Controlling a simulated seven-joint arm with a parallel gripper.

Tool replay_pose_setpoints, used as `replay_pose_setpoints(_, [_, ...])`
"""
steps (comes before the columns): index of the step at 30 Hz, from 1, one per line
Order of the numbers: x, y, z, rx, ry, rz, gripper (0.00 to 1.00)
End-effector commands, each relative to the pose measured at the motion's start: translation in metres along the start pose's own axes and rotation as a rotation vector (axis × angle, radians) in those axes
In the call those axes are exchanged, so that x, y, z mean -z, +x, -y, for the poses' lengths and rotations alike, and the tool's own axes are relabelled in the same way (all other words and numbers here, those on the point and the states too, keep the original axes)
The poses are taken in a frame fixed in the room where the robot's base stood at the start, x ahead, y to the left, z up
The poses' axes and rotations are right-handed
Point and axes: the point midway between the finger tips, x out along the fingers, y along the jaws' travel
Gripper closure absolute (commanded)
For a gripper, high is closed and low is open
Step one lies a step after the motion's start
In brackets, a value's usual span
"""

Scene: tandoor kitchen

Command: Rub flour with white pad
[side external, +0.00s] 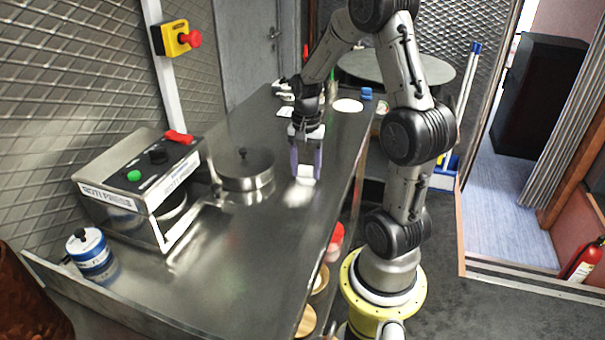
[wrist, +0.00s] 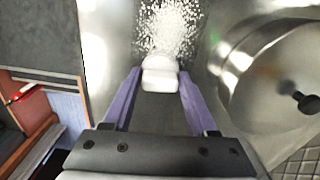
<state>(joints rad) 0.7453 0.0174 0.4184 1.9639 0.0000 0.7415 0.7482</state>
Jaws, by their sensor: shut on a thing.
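My gripper (side external: 306,172) points down over the steel counter, its two purple fingers shut on a white pad (side external: 305,172). In the wrist view the pad (wrist: 160,76) sits between the fingertips of my gripper (wrist: 160,82), low at the counter surface. Whether the pad presses on the steel I cannot tell. White flour (wrist: 167,28) lies scattered on the counter just beyond the pad in the wrist view. In the side view a pale patch (side external: 299,196) shows beside the pad; it may be flour or glare.
A lidded steel pot (side external: 245,172) stands close to the left of my gripper; its lid also shows in the wrist view (wrist: 270,70). A roti press (side external: 140,185) and a blue-and-white tin (side external: 90,252) stand further left. The counter's front stretch (side external: 240,280) is clear.

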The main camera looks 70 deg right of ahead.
Motion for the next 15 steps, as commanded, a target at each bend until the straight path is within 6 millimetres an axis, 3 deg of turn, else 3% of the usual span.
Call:
replay_pose_setpoints(2, [0.008,0.001,-0.001,-0.001,0.003,0.000,0.94])
replay_pose_setpoints(15, [-0.034,0.001,0.002,-0.003,-0.002,0.003,0.94])
